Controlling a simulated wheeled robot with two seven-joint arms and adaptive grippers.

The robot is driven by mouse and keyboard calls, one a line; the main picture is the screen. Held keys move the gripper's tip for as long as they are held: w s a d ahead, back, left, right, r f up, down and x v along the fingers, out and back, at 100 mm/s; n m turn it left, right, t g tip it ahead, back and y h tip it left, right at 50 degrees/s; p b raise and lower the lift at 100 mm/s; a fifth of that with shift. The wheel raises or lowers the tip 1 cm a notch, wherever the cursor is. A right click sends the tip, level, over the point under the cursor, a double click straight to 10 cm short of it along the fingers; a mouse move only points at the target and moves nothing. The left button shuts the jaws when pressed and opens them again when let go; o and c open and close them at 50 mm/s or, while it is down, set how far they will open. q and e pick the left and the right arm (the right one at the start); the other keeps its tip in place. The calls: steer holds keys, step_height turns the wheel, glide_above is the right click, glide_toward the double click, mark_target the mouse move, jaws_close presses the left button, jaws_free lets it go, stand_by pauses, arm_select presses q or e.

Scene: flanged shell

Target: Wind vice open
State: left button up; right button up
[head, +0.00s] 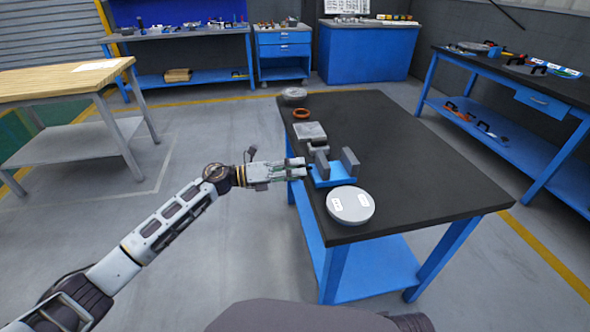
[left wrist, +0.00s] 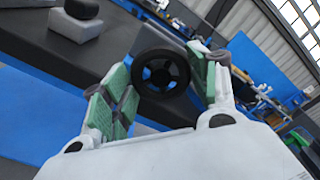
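The vice (head: 333,176) has a blue base and two upright grey jaws with a gap between them. It stands near the left edge of the dark-topped table in the head view. My left gripper (head: 297,168) is at that edge, just left of the vice. In the left wrist view a black spoked handwheel (left wrist: 163,74) shows between the green-padded fingers of the left gripper (left wrist: 157,82). The fingers are spread apart. Whether the pads touch the wheel's rim, I cannot tell. My right gripper is in neither view.
On the same table (head: 425,165) are a grey disc (head: 350,206) with white labels in front of the vice, and a grey block (head: 310,131), an orange ring (head: 301,113) and a round grey part (head: 294,93) behind it. The table's right half is clear.

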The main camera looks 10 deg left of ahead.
arm_select(q)
steer(key=o, duration=0.3)
steer(key=shift+o, duration=0.2)
steer(key=shift+a, duration=0.15)
steer(key=v, duration=1.1)
steer(key=shift+a, duration=0.35)
steer(key=shift+s, duration=0.1)
